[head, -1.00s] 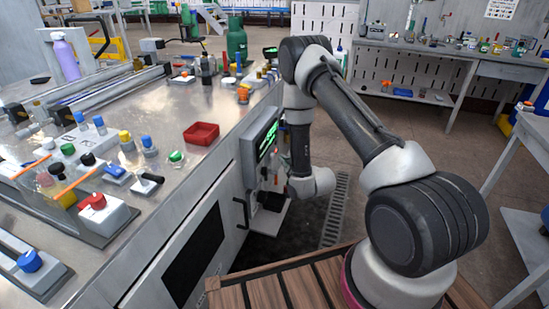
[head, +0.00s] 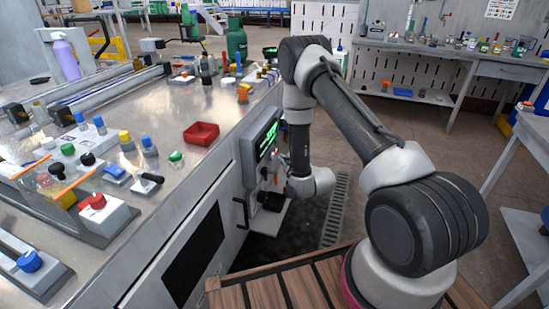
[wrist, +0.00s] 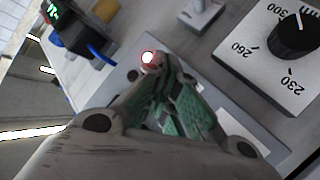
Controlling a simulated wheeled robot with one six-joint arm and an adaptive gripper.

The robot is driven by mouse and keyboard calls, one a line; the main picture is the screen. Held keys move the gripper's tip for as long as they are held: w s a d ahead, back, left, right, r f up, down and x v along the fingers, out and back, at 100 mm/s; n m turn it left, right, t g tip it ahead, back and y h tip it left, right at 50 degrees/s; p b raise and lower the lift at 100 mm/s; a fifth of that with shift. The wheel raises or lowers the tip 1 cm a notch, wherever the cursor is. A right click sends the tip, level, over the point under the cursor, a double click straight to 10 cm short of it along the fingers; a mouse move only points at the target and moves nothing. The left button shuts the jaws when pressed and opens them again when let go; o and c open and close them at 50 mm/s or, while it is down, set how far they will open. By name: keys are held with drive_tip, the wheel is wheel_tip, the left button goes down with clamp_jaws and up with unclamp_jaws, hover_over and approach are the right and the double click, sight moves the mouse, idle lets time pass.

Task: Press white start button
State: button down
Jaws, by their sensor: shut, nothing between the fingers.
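A small round button (wrist: 148,58) with a bright white centre and a red glowing rim shows in the wrist view. It sits on a pale grey panel, just beyond my fingertips and slightly left of them. My gripper (wrist: 168,68) is shut and empty, its green-padded fingers pointing at the panel close to the button. I cannot tell whether the tips touch it. In the head view my arm reaches down at the front of the machine, beside a control panel with a green-lit screen (head: 267,142). The button cannot be made out there.
A black dial (wrist: 297,36) on a white plate lies right of the button, and a grey lever-like part (wrist: 205,12) stands above. A dark unit with green digits (wrist: 54,10) and a blue cable (wrist: 98,52) are at upper left. A red tray (head: 201,133) sits on the bench.

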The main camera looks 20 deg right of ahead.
drive_tip(key=shift+w+a, duration=0.2)
drive_tip(key=shift+a, duration=0.1)
drive_tip(key=shift+w+a, duration=0.3)
drive_tip(key=shift+a, duration=0.1)
idle(0.6)
idle(0.4)
drive_tip(key=shift+s+d, duration=0.55)
drive_tip(key=shift+d, duration=0.15)
drive_tip(key=shift+s+d, duration=0.75)
drive_tip(key=shift+d, duration=0.3)
drive_tip(key=shift+s+d, duration=0.7)
drive_tip(key=shift+d, duration=0.3)
